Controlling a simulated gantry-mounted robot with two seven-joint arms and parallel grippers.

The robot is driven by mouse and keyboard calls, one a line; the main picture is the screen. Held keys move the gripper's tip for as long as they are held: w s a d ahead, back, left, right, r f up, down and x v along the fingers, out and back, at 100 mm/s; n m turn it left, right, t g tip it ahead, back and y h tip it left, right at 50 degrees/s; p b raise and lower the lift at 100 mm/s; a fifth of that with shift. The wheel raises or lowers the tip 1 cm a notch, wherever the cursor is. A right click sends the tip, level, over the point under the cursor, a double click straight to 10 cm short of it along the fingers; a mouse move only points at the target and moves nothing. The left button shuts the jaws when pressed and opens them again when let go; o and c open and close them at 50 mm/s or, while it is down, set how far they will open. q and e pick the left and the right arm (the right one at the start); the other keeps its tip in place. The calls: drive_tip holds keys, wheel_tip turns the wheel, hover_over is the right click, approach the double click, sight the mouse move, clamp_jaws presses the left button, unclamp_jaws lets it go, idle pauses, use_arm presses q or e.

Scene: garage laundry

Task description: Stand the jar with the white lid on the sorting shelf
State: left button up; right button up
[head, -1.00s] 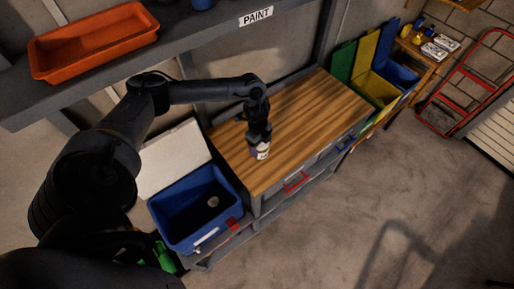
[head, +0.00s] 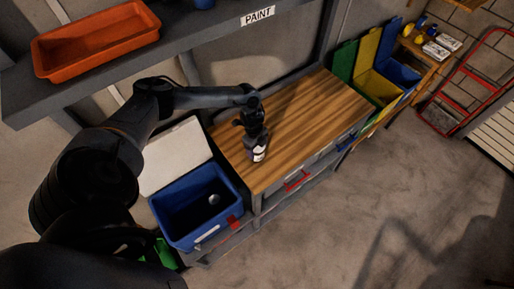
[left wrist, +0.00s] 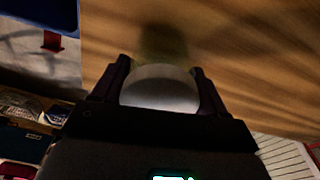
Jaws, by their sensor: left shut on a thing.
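My left gripper (head: 254,133) is shut on a jar (head: 259,152) above or on the left end of the wooden bench top. The jar looks dark with a pale label, and its lower part shows below the fingers. In the left wrist view, the jar's pale round top (left wrist: 160,88) sits between the two fingers (left wrist: 160,92). I cannot tell whether its base touches the wood. A grey shelf (head: 215,40) labelled PAINT is at upper left; whether it is the sorting shelf is not clear. My right gripper is out of view.
The wooden bench top (head: 310,115) is clear to the right. A blue cooler (head: 185,235) stands open at its left with a small pale round thing (head: 214,199) inside. An orange tray (head: 95,42) sits on the upper shelf. Coloured bins (head: 378,85) stand beyond the bench.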

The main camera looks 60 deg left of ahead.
use_arm(q)
drive_tip(key=shift+f, duration=0.15)
drive_tip(key=o, duration=1.2)
drive_tip(key=shift+c, duration=0.2)
